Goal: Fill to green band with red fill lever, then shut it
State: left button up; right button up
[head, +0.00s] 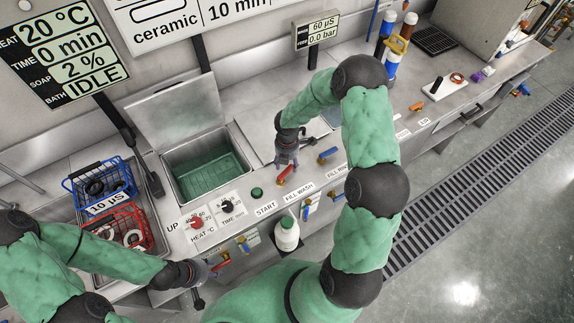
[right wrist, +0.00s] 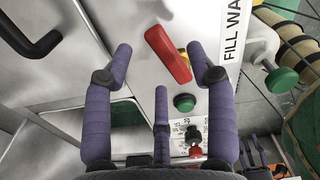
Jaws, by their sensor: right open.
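The red fill lever (head: 287,173) sticks out of the panel behind the FILL WASH label (head: 300,190). In the right wrist view the red lever (right wrist: 168,54) lies between and beyond my fingertips, apart from them as far as I can tell. My right gripper (head: 286,160) is open and empty, close over the lever; its purple fingers (right wrist: 163,68) are spread. The open wash tank (head: 168,160) is green inside; I cannot make out a separate green band or the liquid level. My left gripper (head: 200,272) is low at the panel's front; its fingers are too small to read.
A blue lever (head: 327,155) stands right of the red one. A green START button (head: 257,193) and the red HEAT dial (head: 195,223) are to the left. A blue basket (head: 100,184) and a red basket (head: 122,231) sit at far left. A white bottle (head: 287,234) hangs in front.

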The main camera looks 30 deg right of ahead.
aim_at(287, 168)
notch_tip(287, 168, up, 10)
jog(key=shift+f, duration=0.2)
dwell(7.3)
